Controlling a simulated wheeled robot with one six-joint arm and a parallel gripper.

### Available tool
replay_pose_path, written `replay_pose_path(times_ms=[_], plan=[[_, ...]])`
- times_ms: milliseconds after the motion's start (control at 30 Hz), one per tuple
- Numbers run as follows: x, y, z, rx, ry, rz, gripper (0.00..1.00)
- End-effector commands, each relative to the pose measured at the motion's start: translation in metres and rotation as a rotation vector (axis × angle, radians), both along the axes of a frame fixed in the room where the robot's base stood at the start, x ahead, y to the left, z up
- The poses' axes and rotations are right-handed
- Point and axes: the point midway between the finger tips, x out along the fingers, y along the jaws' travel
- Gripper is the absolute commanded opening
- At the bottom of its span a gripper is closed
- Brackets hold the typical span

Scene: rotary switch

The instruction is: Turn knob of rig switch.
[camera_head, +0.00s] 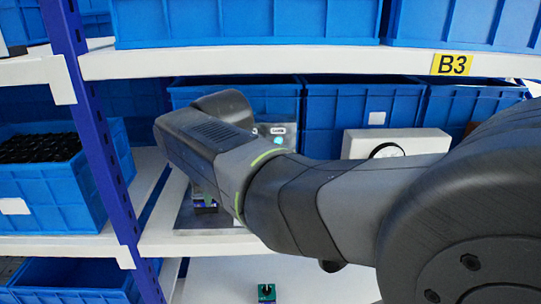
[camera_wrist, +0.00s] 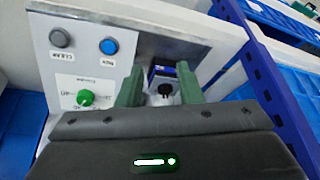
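In the wrist view, a light panel carries a green knob (camera_wrist: 85,98) with a white pointer, set on a white label. A small dark box with a blue edge (camera_wrist: 160,72) and a black round knob (camera_wrist: 165,89) stands on a grey metal plate beside the panel. My gripper (camera_wrist: 159,78) has its two green fingers apart, and the black knob shows in the gap between them. I cannot tell how deep the knob lies between the fingers, and no contact shows. The green knob is outside the fingers, to the left. In the head view my arm hides most of the rig.
The panel also has a grey button (camera_wrist: 61,37) and a blue button (camera_wrist: 109,46). A blue rack post (camera_wrist: 270,85) stands close on the right. In the head view, blue bins (camera_head: 50,185) fill the shelves, and a white box (camera_head: 420,141) stands behind my arm.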

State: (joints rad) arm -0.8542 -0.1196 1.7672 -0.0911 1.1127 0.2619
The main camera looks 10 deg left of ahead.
Motion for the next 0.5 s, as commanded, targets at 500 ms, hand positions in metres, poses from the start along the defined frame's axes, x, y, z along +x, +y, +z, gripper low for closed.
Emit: replay_pose_path(times_ms=[500], plan=[[0.047, 0.034, 0.003, -0.009, -0.004, 0.008, 0.33]])
